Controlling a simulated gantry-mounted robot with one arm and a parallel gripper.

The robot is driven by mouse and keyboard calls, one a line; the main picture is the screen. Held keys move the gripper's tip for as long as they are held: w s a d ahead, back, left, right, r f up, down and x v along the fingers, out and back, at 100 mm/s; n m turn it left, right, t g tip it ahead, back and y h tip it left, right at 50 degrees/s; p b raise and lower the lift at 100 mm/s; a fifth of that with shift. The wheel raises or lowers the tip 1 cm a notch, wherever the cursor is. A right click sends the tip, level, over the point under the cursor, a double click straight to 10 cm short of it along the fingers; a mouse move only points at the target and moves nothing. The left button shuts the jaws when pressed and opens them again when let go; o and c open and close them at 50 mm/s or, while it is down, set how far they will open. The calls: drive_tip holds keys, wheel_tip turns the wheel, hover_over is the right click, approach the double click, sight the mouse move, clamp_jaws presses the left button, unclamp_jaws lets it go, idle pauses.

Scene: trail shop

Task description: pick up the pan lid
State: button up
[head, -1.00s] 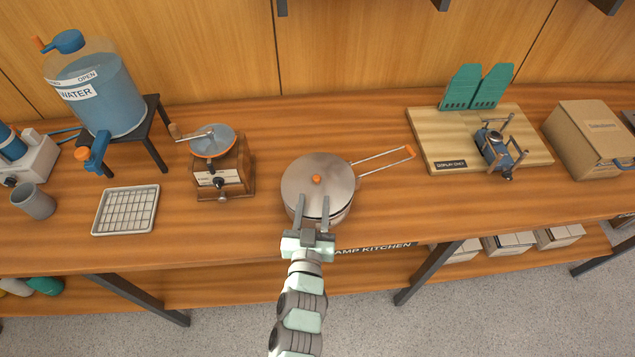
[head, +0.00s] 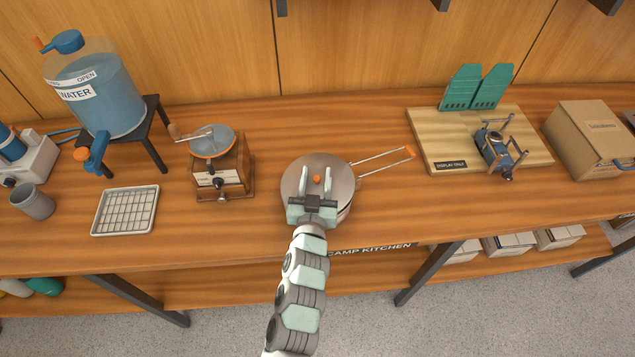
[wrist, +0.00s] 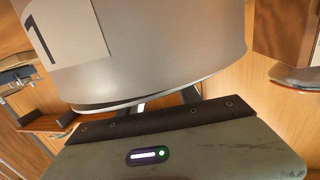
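The pan (head: 345,211) stands on the wooden counter with its silvery lid (head: 292,188) on top. The lid has a small orange knob (head: 316,179). My gripper (head: 316,172) is open over the lid, its two fingers pointing away from me on either side of the knob. A gap shows between each finger and the knob. In the wrist view the grey pan side (wrist: 170,45) with a "1" label fills the top, and the fingers (wrist: 165,102) are mostly hidden behind the dark gripper edge. The knob is hidden there.
The pan's wire handle (head: 385,162) with an orange end points right. A grinder (head: 222,172) stands to the left, near a wire-topped tray (head: 126,210). A wooden display board (head: 440,141) with a small stove is to the right. The counter just around the pan is clear.

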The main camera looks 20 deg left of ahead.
clamp_jaws()
idle(0.3)
drive_tip(key=shift+r, duration=0.1)
